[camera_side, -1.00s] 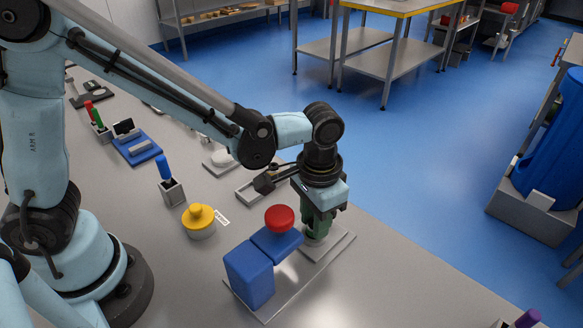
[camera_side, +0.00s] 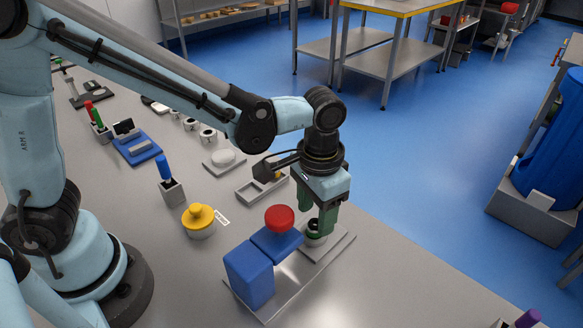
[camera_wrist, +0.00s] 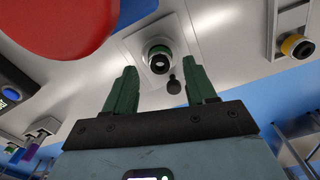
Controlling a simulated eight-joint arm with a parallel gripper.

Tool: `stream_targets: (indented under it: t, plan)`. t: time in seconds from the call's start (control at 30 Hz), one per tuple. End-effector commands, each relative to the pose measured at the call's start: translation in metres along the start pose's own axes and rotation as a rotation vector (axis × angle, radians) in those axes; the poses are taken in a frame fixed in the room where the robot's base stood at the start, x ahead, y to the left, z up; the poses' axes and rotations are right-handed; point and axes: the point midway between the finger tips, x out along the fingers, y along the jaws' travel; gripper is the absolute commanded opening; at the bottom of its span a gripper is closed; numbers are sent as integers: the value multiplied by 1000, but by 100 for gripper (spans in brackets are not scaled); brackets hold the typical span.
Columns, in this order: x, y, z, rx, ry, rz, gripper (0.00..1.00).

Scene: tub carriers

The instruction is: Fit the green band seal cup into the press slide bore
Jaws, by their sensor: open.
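The green band seal cup (camera_side: 314,231) stands upright at the press slide bore, on the press's pale base plate (camera_side: 340,243). The bore is mostly hidden by the cup, and I cannot tell how deep the cup sits. My gripper (camera_side: 316,217) is just above the cup. Its green fingers are spread and empty in the wrist view (camera_wrist: 161,76), with the cup beyond the tips.
The press's blue body (camera_side: 250,275) and red knob (camera_side: 279,218) stand close left of my gripper. A grey tray (camera_side: 247,194) lies behind; the wrist view shows a yellow band cup (camera_wrist: 297,46) there. A yellow-topped pot (camera_side: 198,221) stands left.

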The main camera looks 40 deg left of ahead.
Motion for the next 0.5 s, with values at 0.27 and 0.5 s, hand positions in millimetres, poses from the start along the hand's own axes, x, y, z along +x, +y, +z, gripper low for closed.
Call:
stream_targets:
  t: [0.27, 0.5]
  plan:
    - [-47, 0, 0, 0, 0, 0, 56]
    - [-81, 0, 0, 0, -1, 0, 56]
